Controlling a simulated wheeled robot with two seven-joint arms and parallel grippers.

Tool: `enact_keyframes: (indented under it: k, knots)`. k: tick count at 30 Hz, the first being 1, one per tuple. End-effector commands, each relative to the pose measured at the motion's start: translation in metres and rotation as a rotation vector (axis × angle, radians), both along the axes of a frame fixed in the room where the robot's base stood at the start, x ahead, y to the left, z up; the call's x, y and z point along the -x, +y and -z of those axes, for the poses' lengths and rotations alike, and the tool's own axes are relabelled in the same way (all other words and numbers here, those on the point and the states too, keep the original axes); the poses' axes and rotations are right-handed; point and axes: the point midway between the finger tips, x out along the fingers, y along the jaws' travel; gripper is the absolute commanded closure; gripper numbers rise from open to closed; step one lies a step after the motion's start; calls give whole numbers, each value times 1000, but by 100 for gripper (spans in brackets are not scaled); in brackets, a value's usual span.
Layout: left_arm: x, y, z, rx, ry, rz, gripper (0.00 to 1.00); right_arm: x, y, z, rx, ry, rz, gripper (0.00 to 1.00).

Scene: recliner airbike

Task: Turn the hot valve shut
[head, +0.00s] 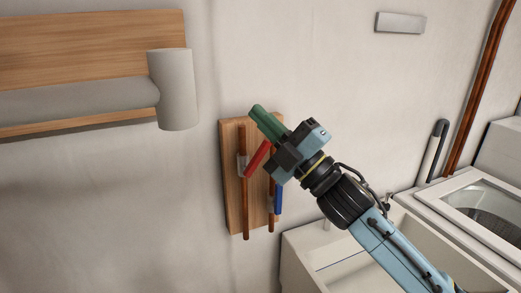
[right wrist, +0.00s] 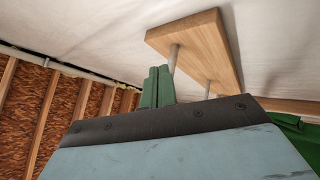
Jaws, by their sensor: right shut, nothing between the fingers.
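A wooden board (head: 232,205) on the wall carries two upright copper pipes. The red lever of the hot valve (head: 257,157) sits on the left pipe and slants up to the right. A blue lever (head: 278,200) on the right pipe points down. My right gripper (head: 262,118) is shut and empty, its green fingers just above the red lever's upper end in the head view; I cannot tell whether they touch it. In the right wrist view the shut fingers (right wrist: 157,86) are beside a pipe below the board (right wrist: 190,45), and no lever shows. My left gripper is out of view.
A white basin (head: 300,250) stands below the board at the right, beside a white top-loading washer (head: 460,205). A grey padded roll (head: 172,90) on a wooden panel juts out at the upper left.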

Motion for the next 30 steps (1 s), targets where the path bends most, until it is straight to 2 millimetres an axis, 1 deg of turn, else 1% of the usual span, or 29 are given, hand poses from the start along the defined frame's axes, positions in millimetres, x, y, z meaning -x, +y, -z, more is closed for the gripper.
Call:
enact_keyframes:
  k: [1,3,6,9,11,14,17,30]
  knots:
    - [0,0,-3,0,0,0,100,3,-7,16,-35,105,35,100]
    - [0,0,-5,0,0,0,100,6,-14,39,-55,235,76,100]
    - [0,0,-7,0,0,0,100,14,-20,68,-53,387,108,100]
    - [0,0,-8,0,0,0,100,22,-22,87,-38,483,119,100]
    - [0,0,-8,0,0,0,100,24,-22,94,-31,515,122,100]
    - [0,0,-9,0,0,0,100,23,-20,97,-27,536,123,100]
    - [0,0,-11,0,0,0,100,14,-14,94,-26,535,123,100]
    - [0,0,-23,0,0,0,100,-54,31,77,-27,535,122,100]
